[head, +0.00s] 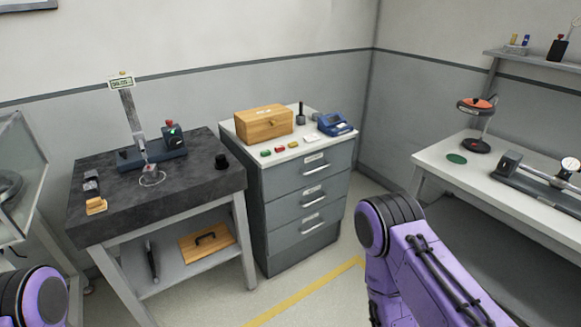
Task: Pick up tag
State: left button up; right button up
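Small coloured pieces lie in a row on top of the grey drawer cabinet (262,185): a green one (265,153), a red one (280,149) and a yellow one (293,145). A small white card (311,138) lies to their right. I cannot tell which of these is the tag. Neither gripper is in view. Only a purple part of my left arm shows at the lower left and a purple part of my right arm at the lower right, both apart from the cabinet top.
A wooden box (264,123), a dark stamp-like object (301,112) and a blue device (335,124) stand behind the pieces. A dark bench (200,180) with a gauge stand (132,115) is at left. A white bench (450,160) is at right. Yellow-striped floor lies in front.

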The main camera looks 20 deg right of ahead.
aim_at(281, 148)
jog(key=z, duration=1.4)
jog(key=i, duration=1.8)
jog(key=u, duration=0.55)
